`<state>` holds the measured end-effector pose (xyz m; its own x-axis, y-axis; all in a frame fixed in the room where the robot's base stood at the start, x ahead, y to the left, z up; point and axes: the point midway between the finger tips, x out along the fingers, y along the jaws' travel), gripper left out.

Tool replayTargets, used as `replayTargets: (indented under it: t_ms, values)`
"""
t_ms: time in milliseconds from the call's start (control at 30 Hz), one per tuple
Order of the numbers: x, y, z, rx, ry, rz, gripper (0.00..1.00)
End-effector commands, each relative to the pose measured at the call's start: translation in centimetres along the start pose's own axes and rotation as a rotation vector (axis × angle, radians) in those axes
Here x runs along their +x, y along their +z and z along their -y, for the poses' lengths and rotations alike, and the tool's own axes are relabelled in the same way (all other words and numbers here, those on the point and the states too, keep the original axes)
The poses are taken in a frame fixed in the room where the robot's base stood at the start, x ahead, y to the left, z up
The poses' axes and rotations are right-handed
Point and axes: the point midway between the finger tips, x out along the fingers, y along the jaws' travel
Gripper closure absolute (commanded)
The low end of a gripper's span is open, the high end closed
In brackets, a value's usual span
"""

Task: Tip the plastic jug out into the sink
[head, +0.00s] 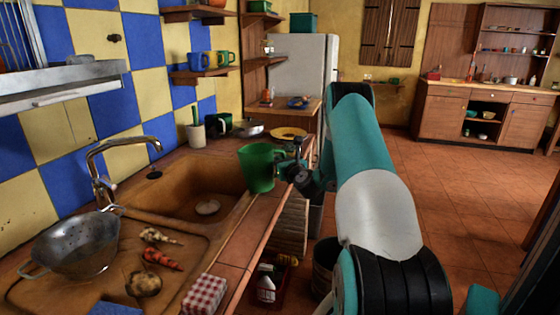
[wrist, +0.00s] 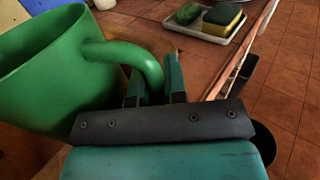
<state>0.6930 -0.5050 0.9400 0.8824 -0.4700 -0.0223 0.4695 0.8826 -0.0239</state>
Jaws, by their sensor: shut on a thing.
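The green plastic jug (head: 258,168) is upright or nearly so, at the right edge of the sink near the counter's front. It also shows in the wrist view (wrist: 40,75), with its handle toward my gripper. My gripper (wrist: 157,82) is shut on the jug's handle; in the head view the gripper (head: 290,170) is at the jug's right side. The sink (head: 185,178) is a brown basin to the left of the jug, with a pale round thing (head: 207,207) at its bottom. The inside of the jug is hidden.
A metal tap (head: 125,150) arches over the sink. A colander (head: 78,243), vegetables (head: 160,257) and a checked box (head: 204,295) are on the near side. A tray with a sponge (wrist: 222,18) is on the counter in the wrist view. Mugs and a plate (head: 288,134) stand behind.

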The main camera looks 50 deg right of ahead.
Motion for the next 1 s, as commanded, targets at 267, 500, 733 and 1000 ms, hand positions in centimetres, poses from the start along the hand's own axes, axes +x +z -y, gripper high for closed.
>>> replayTargets:
  t_ms: [267,500,733,1000]
  values:
    - [-0.3,2.9,0.4,-0.136,0.0,-0.069,1.0]
    - [-0.4,4.3,0.6,-0.256,0.002,-0.134,1.0]
    - [-0.3,5.4,0.4,-0.365,0.001,-0.192,1.0]
    - [-0.1,6.4,-0.1,-0.494,0.002,-0.262,1.0]
